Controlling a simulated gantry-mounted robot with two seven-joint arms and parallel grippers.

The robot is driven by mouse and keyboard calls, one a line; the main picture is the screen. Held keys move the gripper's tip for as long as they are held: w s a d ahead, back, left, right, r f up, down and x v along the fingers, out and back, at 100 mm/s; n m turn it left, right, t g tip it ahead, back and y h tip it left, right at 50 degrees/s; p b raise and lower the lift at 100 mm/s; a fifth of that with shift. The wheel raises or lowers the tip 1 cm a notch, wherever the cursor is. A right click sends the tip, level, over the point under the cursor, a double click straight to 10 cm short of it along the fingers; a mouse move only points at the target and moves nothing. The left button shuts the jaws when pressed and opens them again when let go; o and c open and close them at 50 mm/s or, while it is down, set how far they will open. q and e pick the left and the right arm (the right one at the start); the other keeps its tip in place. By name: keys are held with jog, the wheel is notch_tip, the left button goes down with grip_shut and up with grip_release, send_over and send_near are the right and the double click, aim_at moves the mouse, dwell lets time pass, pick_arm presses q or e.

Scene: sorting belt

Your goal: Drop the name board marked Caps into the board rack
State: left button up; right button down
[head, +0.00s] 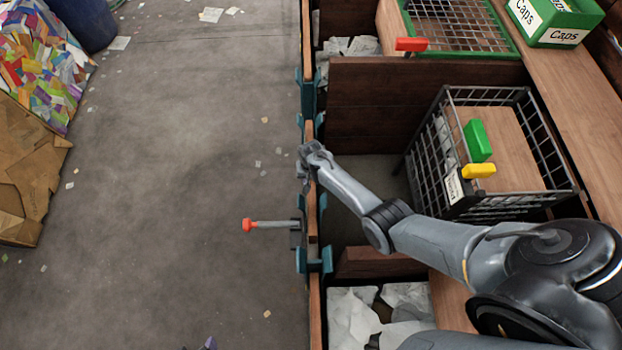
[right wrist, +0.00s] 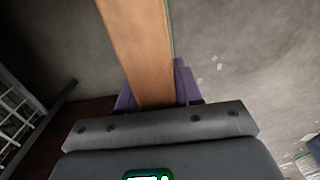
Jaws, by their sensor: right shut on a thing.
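My right gripper (head: 312,160) is over the wooden front edge of a bay in the head view. In the right wrist view its purple fingers (right wrist: 182,82) are shut on a wooden board (right wrist: 140,45), which runs away from the gripper. I see only the board's narrow edge, so its marking is hidden. The teal brackets (head: 313,262) along the bay front look like the board rack. The board is in line with them, but I cannot tell whether it is seated. My left gripper is not clearly in view.
A red-ended lever (head: 262,225) sticks out left of the bay front. A wire basket (head: 500,100) with green and yellow blocks stands right of the gripper. A green box marked Caps (head: 553,20) is at the top right. The grey floor on the left is mostly clear.

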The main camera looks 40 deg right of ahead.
dwell(0.3)
jog(key=shift+f, duration=0.15)
jog(key=shift+f+b, duration=0.45)
jog(key=shift+b, duration=0.15)
jog(key=c, duration=0.7)
grip_release()
jog(key=shift+w, duration=0.1)
jog(key=shift+f, duration=0.15)
notch_tip(320, 180, up, 10)
jog(key=p, duration=0.4)
jog(key=shift+f, duration=0.25)
jog(key=shift+r, duration=0.75)
